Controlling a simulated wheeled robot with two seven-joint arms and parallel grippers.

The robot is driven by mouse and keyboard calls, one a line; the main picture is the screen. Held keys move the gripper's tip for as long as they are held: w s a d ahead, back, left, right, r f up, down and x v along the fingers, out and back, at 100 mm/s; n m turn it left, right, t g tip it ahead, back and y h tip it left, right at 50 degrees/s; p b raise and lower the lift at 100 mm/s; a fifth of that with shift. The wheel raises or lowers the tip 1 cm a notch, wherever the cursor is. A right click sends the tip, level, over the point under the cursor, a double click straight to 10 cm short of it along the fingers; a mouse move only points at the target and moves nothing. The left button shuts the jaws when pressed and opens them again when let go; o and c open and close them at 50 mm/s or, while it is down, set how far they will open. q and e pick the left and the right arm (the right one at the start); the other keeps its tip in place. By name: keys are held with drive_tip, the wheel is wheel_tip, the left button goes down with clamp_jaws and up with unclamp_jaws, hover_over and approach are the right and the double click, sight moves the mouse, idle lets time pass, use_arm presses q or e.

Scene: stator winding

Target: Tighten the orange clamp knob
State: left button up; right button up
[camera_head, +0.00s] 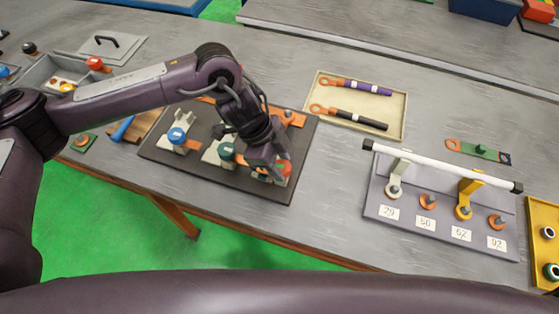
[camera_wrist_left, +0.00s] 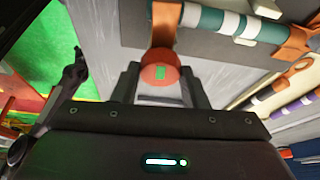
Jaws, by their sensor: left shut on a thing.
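The orange clamp knob (camera_head: 284,168) is at the front right of a dark board (camera_head: 222,182), partly covered by my gripper. In the left wrist view the round orange knob (camera_wrist_left: 160,74) with a green mark on top sits between the two fingers. My left gripper (camera_head: 276,164) comes down over the board and is shut on this knob. An orange strap or bracket (camera_wrist_left: 164,24) lies directly beyond the knob in the wrist view. The part of the clamp below the knob is hidden. My right gripper is not in view.
A blue knob (camera_head: 177,135) and a green knob (camera_head: 227,152) stand left on the same board. A tan tray (camera_head: 393,125) with two orange-ended tools is behind it. A grey rack (camera_head: 379,207) with a white bar stands at right. Bare table lies between board and rack.

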use_arm(q)
drive_tip(key=o, duration=0.9)
drive_tip(key=shift+o, duration=0.4)
drive_tip(key=shift+r, duration=0.15)
drive_tip(key=b+v, duration=0.1)
drive_tip(key=v, duration=0.6)
drive_tip(key=shift+a+r+b, duration=0.2)
drive_tip(key=shift+r+b, duration=0.05)
drive_tip(key=shift+b, duration=0.15)
